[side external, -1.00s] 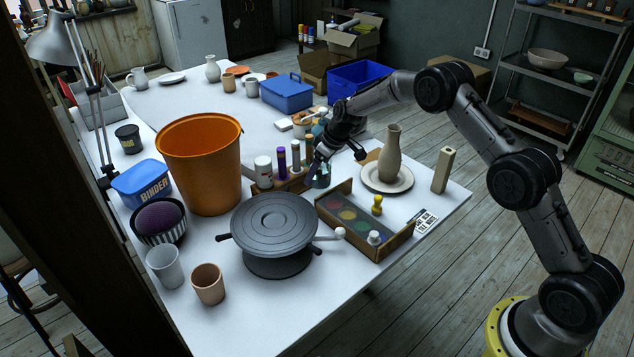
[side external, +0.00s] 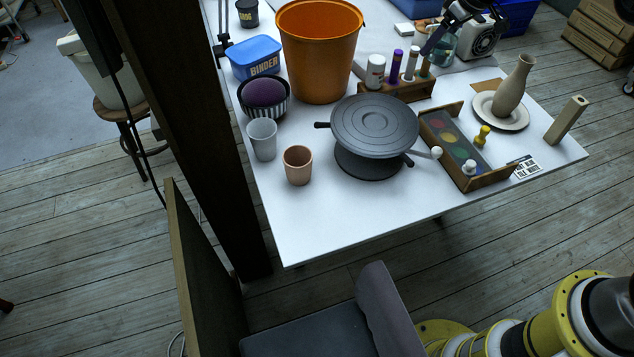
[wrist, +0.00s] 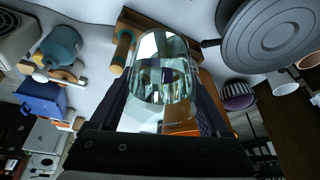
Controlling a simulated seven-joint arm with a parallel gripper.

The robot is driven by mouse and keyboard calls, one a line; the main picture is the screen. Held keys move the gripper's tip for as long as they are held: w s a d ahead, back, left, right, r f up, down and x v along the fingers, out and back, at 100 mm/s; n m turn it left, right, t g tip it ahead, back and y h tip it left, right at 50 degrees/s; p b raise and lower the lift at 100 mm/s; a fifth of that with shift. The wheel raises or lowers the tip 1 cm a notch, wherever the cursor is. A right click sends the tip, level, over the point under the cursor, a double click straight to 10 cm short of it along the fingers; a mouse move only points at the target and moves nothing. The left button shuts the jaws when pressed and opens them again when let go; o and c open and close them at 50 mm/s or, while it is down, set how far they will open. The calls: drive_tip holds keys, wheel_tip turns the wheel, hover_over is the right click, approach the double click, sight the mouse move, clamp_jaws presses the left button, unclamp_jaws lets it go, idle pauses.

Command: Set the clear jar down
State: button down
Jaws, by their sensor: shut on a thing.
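The clear jar (wrist: 163,75) stands out in the middle of the wrist view, between the two dark fingers of my gripper (wrist: 168,98), which is shut on it. In the side external view my gripper (side external: 458,18) is at the top edge, partly cut off. The jar (side external: 443,46) shows there as a pale glassy shape behind the right end of the wooden marker rack (side external: 400,92). I cannot tell whether its base touches the table.
A white boxy device (side external: 484,38) stands right of the jar. A vase (side external: 513,88) on a plate, a paint tray (side external: 448,145), a grey turntable (side external: 375,122) and an orange bucket (side external: 318,60) are nearby. The table's front strip (side external: 320,225) is clear.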

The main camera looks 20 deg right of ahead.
drive_tip(key=s+a+n+g+y, duration=0.1)
drive_tip(key=s+a+n, duration=0.5)
drive_tip(key=a, duration=0.5)
drive_tip(key=s+a+n+g+y, duration=0.1)
drive_tip(key=s+a+n+y, duration=0.15)
drive_tip(key=s+a, duration=0.7)
drive_tip(key=s+a+n+g, duration=0.2)
drive_tip(key=s+a+n, duration=0.25)
drive_tip(key=s, duration=0.45)
drive_tip(key=s+a+n+g, duration=0.1)
drive_tip(key=s+a+n, duration=0.35)
drive_tip(key=s, duration=0.35)
drive_tip(key=shift+h, duration=0.45)
drive_tip(key=w+a+f, duration=0.3)
drive_tip(key=f, duration=0.2)
drive_tip(key=w+a+f, duration=0.3)
drive_tip(key=f, duration=0.2)
drive_tip(key=w+a+f, duration=0.3)
drive_tip(key=w+f, duration=0.1)
drive_tip(key=f, duration=0.1)
drive_tip(key=shift+a, duration=0.4)
drive_tip(key=shift+w+f, duration=0.15)
drive_tip(key=shift+f, duration=1.4)
drive_tip(key=shift+f, duration=0.15)
